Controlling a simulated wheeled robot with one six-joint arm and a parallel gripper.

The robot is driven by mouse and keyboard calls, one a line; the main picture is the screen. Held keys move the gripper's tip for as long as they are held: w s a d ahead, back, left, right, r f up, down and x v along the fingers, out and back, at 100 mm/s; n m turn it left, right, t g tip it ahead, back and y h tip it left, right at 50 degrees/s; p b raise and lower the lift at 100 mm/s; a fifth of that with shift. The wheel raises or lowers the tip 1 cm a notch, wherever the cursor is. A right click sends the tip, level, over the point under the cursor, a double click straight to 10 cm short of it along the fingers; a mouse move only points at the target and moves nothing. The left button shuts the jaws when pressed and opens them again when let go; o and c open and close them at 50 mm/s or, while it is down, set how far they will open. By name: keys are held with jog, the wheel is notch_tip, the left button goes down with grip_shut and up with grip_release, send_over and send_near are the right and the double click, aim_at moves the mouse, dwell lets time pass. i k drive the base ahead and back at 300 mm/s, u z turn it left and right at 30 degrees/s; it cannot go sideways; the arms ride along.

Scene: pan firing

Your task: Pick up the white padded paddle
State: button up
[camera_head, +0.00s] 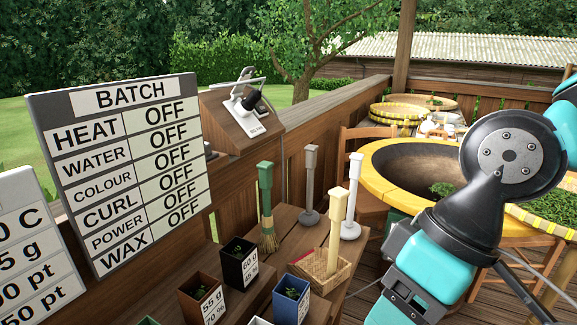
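The white padded paddle (352,199) stands upright on the wooden bench, at the back right end of the tools. It has a square-topped white handle and a round white foot. My gripper itself cannot be made out in this view.
A grey round-footed tool (310,187), a green-handled brush (266,205) and a cream-handled tool (338,216) in a wicker basket (318,272) stand near the paddle. Labelled pots (238,265) are in front. A wood-rimmed pan (383,185) is to the right.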

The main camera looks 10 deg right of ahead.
aim_at(350, 230)
jog(key=z, duration=1.05)
jog(key=k, duration=1)
jog(key=z, duration=0.4)
jog(key=i, duration=1.75)
jog(key=u, duration=0.25)
